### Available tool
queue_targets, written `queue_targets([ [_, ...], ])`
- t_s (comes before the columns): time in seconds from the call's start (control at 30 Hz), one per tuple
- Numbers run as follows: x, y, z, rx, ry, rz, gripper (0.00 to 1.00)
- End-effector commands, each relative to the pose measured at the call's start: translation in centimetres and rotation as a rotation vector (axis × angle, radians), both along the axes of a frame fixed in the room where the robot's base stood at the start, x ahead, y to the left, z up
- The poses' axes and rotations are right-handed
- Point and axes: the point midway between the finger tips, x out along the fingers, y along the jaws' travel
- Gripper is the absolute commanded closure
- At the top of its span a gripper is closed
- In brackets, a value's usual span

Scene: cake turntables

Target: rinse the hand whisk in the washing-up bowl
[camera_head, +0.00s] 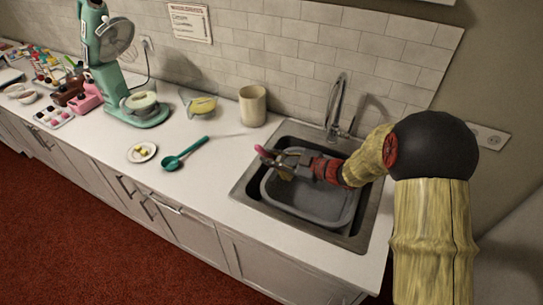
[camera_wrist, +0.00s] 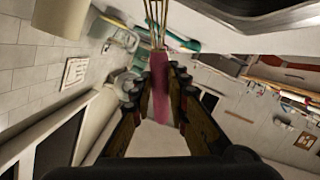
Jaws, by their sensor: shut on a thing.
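The hand whisk has a pink handle, which shows at my gripper's tip in the camera_head view (camera_head: 264,152) and between the fingers in the camera_wrist view (camera_wrist: 158,88). Its thin wires stick out beyond the fingers at the top of the camera_wrist view. My gripper (camera_head: 280,163) is shut on the handle, above the left back part of the grey washing-up bowl (camera_head: 308,212). The bowl sits in the steel sink (camera_head: 243,187). My arm and gripper hide part of the bowl. I cannot tell whether the wires touch anything in it.
A tap (camera_head: 333,110) rises behind the sink, close to my arm. A cream canister (camera_head: 252,106), a teal spoon (camera_head: 183,154), a small plate (camera_head: 133,156) and a green stand mixer (camera_head: 107,72) stand to the left. The counter's front left of the sink is clear.

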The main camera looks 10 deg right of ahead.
Motion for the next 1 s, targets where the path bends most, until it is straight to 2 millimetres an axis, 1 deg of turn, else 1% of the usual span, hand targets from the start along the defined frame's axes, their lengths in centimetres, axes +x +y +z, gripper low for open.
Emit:
queue_targets([
  [0.03, 0.0, 0.0, -0.7, 0.001, 0.001, 0.000, 1.00],
  [0.1, 0.0, 0.0, -1.3, 0.001, 0.001, 0.000, 1.00],
  [1.0, 0.0, 0.0, -9.2, 0.001, 0.001, 0.000, 1.00],
])
